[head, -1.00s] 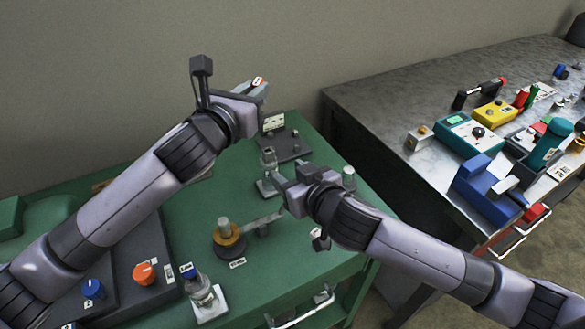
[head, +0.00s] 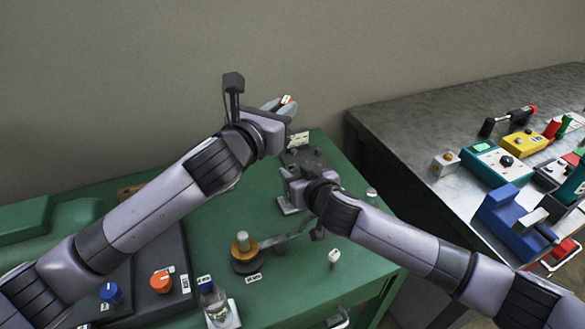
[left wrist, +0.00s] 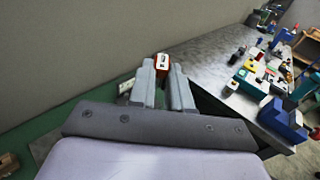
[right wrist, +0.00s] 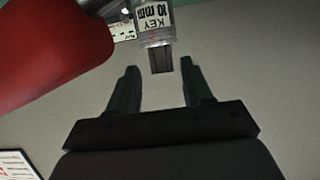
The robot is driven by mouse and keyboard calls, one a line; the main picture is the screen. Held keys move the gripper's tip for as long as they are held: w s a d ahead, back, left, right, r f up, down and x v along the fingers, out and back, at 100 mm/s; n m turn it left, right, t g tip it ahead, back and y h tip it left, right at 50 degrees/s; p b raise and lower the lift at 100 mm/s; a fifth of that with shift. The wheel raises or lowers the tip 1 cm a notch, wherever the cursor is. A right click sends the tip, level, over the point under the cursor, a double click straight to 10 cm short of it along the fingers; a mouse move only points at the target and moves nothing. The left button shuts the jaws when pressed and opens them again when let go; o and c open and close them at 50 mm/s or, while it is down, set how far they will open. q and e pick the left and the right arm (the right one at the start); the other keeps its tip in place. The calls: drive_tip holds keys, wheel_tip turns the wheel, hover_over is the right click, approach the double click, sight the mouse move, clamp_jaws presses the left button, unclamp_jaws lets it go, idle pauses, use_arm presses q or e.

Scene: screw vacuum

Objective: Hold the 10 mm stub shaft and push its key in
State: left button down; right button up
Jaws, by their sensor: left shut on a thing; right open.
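My left gripper (head: 282,106) is raised above the back of the green table. It is shut on a small red-orange piece with a white label (left wrist: 162,62), seen at its fingertips; I cannot tell whether this is the stub shaft. In the right wrist view a clear, grey cylinder labelled "KEY 10 mm" (right wrist: 155,25) appears inverted, with a dark piece at its end. My right gripper (right wrist: 157,80) is open and empty, and the dark end is between and just beyond its fingertips. In the head view my right gripper (head: 286,178) largely hides the cylinder and its stand.
A dark plate (head: 320,160) lies at the table's back. A brass-topped round fixture with a lever (head: 246,262), a bottle (head: 214,303) and orange (head: 161,281) and blue (head: 111,293) knobs stand nearer. A large red thing (right wrist: 50,50) crowds the right wrist view.

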sight(294, 170)
drive_tip(key=shift+x, duration=1.55)
